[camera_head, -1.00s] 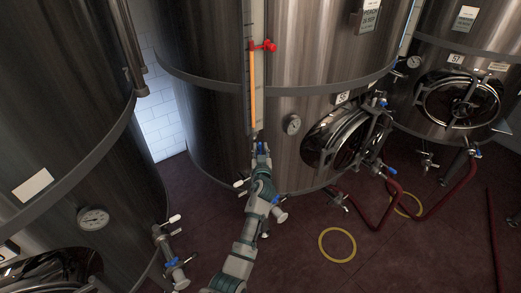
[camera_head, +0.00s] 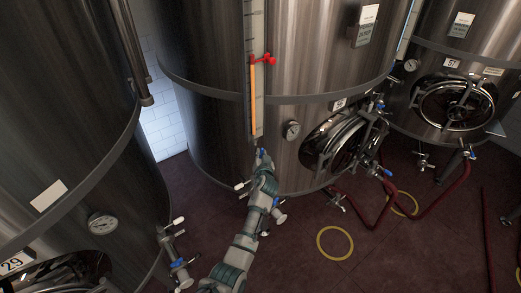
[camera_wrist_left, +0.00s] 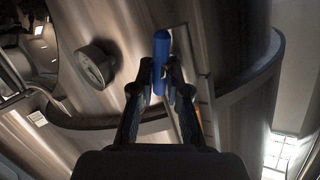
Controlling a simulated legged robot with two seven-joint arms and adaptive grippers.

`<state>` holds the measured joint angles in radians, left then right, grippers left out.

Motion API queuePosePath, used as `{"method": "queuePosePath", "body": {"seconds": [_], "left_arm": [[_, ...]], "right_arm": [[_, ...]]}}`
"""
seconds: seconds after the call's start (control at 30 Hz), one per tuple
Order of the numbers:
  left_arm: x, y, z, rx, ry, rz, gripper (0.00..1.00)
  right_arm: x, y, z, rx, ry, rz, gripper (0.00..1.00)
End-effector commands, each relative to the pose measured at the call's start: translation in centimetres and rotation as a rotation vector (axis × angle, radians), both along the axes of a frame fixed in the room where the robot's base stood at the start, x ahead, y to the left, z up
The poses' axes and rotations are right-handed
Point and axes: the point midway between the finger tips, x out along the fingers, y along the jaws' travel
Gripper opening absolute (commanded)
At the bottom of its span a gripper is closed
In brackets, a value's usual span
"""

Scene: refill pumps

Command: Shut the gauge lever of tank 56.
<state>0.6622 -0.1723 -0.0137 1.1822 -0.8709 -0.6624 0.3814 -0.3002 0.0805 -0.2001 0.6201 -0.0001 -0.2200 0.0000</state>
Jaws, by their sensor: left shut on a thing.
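Tank 56 (camera_head: 215,85) is the large steel tank in the middle of the head view, with a small number plate (camera_head: 339,104) by its round door. Its upright sight gauge (camera_head: 253,95) holds an orange column and has a red clamp near the column's top. The blue gauge lever (camera_wrist_left: 161,52) is at the gauge's low end. My left gripper (camera_wrist_left: 160,78) is shut on it, with the blue handle between both fingertips. In the head view the left gripper (camera_head: 261,162) hides most of the lever. My right gripper is not in view.
A round dial (camera_head: 291,130) sits on the tank right of the gauge. A sampling valve (camera_head: 174,235) juts from the left tank (camera_head: 60,110) near my arm. Red hoses (camera_head: 375,212) and a yellow ring (camera_head: 337,243) lie on the floor at right.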

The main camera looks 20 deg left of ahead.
Motion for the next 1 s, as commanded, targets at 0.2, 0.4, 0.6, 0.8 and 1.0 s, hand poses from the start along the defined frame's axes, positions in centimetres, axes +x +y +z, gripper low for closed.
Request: {"method": "queuePosePath", "body": {"seconds": [0.2,0.4,0.6,0.8,1.0], "left_arm": [[0.3,-0.3,0.4,0.125,0.162,-0.002,0.0],[0.5,-0.5,0.1,0.243,0.312,-0.003,0.0],[0.7,-0.6,-0.1,0.361,0.46,-0.004,0.0],[0.9,-0.8,-0.4,0.478,0.61,-0.003,0.0],[1.1,-0.9,-0.9,0.588,0.747,-0.003,0.0]], "right_arm": [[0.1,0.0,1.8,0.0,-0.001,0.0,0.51],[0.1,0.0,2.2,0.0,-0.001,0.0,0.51],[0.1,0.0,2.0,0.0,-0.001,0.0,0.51],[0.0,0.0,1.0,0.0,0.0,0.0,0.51],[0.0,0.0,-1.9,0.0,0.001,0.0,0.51]]}}
